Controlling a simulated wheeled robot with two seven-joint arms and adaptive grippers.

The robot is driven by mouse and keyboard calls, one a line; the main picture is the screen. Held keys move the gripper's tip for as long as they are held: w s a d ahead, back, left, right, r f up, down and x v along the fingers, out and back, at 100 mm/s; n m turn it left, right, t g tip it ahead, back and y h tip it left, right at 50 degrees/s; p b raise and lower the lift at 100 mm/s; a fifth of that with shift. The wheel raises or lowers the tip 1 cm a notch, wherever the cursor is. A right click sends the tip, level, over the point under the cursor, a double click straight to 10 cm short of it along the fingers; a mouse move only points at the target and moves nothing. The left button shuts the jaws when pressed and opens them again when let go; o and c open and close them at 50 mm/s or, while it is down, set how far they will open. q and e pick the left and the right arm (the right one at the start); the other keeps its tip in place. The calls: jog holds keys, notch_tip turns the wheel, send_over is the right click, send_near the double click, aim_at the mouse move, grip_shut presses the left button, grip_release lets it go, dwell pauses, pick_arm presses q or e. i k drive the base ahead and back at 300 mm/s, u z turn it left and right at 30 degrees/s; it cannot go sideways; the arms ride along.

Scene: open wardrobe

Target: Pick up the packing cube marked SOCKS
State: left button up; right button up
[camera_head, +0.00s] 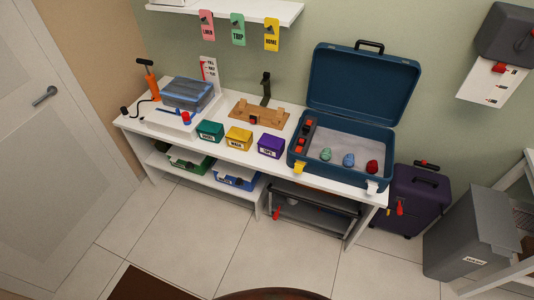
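Three small packing cubes stand in a row along the front of the white bench: a teal one (209,131), a yellow one (239,137) and a purple one (271,146). Each has a label on its front. The lettering is too small to read surely, so I cannot tell which one is marked SOCKS. Neither of my grippers is in view.
An open blue suitcase (340,174) with small round items inside stands right of the cubes. A wooden stand (262,112) is behind. The floor in front is mostly clear.

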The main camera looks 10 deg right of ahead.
aim_at(208, 131)
jog(key=u, duration=0.2)
jog(key=i, duration=0.2)
jog(key=u, duration=0.9)
jog(key=i, duration=1.25)
jog(key=z, duration=0.35)
